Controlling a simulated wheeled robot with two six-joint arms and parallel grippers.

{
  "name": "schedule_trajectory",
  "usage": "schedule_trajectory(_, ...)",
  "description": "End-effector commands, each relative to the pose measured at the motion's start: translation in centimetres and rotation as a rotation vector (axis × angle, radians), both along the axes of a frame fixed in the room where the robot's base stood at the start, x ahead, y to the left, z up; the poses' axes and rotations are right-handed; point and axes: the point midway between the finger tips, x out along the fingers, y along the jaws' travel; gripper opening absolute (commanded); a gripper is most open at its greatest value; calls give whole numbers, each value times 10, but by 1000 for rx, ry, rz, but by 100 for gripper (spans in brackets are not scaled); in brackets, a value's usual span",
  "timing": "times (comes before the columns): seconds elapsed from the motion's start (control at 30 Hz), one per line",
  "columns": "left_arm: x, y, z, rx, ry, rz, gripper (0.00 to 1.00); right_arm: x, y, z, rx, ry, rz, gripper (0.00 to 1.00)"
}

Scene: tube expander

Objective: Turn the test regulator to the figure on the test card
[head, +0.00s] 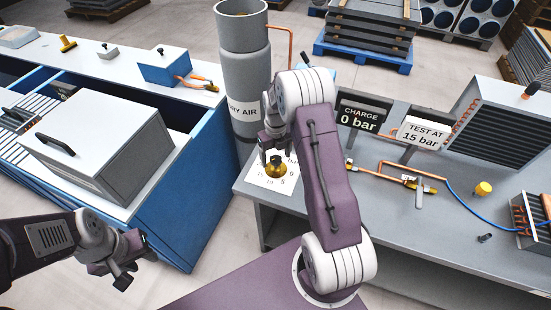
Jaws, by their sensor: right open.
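The test regulator's brass knob (276,170) stands on a white dial sheet (262,183) at the left end of the grey bench. Figures including 0, 5 and 10 show on the sheet; part of it is hidden by my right arm. My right gripper (274,156) is open and points down at the knob, right above or around it; I cannot tell if it touches. The white test card (424,132) reads "TEST AT 15 bar". The black charge sign (360,117) reads "CHARGE 0 bar". My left gripper (122,275) hangs at the lower left, away from the regulator; its jaw opening is unclear.
A grey "DRY AIR" cylinder (243,75) stands close behind the regulator. The grey bench (400,225) carries a brass valve with copper pipe (413,184), a yellow cap (483,189) and a finned coil unit (510,120). A blue cabinet (185,215) with a grey box (98,140) stands left.

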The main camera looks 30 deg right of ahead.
Motion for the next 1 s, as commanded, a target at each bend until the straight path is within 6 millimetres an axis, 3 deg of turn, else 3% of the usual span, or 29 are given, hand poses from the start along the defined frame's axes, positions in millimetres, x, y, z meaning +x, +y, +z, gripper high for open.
schedule_trajectory(0.03,0,0,0,0,0,0,36,0,0,0,0,0,0,94)
schedule_trajectory(0.07,0,0,0,0,0,0,36,0,0,0,0,0,0,100)
schedule_trajectory(0.37,0,0,5,0,0,0,36,0,0,5,0,0,0,100)
schedule_trajectory(0.9,0,0,62,0,0,0,36,0,0,71,0,-1,0,100)
schedule_trajectory(1.0,0,0,63,0,0,0,36,0,0,72,0,0,0,100)
